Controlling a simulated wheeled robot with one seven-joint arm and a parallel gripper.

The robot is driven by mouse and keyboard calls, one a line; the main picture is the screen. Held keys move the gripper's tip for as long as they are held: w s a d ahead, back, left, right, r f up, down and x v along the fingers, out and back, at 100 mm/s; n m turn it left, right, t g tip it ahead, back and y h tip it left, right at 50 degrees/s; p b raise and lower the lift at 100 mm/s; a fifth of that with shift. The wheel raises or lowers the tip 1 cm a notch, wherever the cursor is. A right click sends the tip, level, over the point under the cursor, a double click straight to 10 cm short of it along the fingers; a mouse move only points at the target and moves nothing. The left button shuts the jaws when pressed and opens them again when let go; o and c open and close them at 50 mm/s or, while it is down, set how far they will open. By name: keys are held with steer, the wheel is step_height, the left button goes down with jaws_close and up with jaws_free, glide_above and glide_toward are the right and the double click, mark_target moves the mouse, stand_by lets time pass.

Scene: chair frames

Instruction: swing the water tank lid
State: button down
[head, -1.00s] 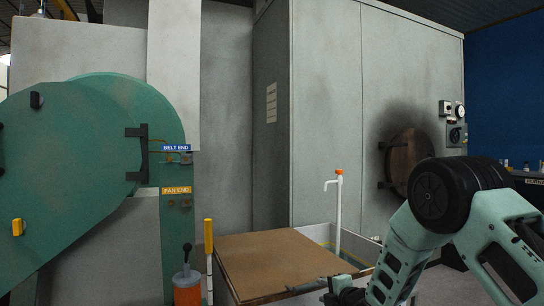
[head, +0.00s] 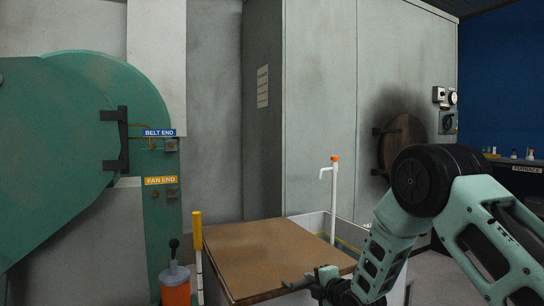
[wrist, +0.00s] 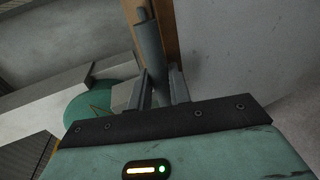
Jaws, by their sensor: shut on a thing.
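The water tank lid (head: 265,250) is a flat brown board with a dark front edge, over the left part of the pale tank (head: 394,284). The tank's right part is open beside it. My gripper (head: 306,283) is at the lid's front right edge. In the wrist view my gripper (wrist: 160,88) is shut on a grey round bar, the lid handle (wrist: 149,45), beside a brown wooden edge. In the head view the grip itself is too small to make out.
A white pipe with an orange cap (head: 334,200) rises from the tank's open part. A yellow-topped post (head: 197,232) and an orange container (head: 175,288) stand close left of the lid. A green fan housing (head: 60,150) is at left. Grey floor shows at right.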

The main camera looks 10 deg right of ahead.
steer(key=shift+w+a+r+p, duration=0.15)
steer(key=shift+r+p, duration=0.35)
steer(key=shift+r, duration=0.65)
steer(key=shift+w+r+p, duration=0.2)
steer(key=shift+r+p, duration=0.35)
steer(key=shift+r, duration=0.65)
steer(key=shift+w+a+r+p, duration=0.15)
steer(key=shift+r+p, duration=0.35)
steer(key=shift+r, duration=0.65)
steer(key=c, duration=1.2)
jaws_free()
steer(key=shift+f, duration=0.2)
